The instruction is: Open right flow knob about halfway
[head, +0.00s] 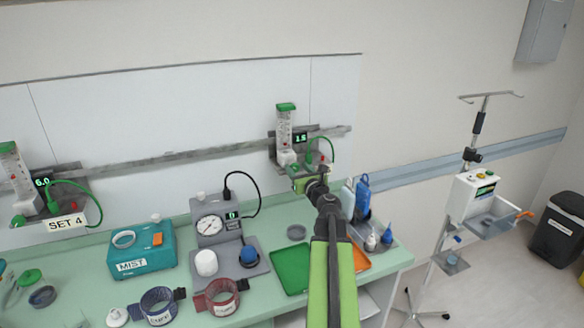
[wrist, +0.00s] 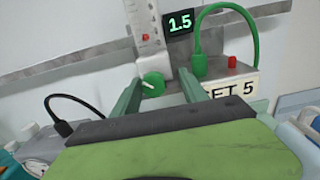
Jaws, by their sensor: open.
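The right flow meter (head: 284,130) is a clear tube with a green top on the wall rail. Its display (wrist: 180,22) reads 1.5, and a label beside it ends in "ET 5". The right flow knob (wrist: 151,85) is green with a pale pointer mark and sits below the tube in the wrist view. My gripper (wrist: 158,82) is open, with one finger on each side of the knob; I cannot tell whether either touches it. In the head view my gripper (head: 309,183) is just below the meter and the knob is not clearly visible.
The left flow meter (head: 14,168) reads 6.0 above a "SET 4" label. A green hose (wrist: 226,8) arches right of the display, near a red button (wrist: 232,62). Below, the counter holds a teal MIST box (head: 141,252), a gauge unit (head: 212,226) and a green tray (head: 291,268).

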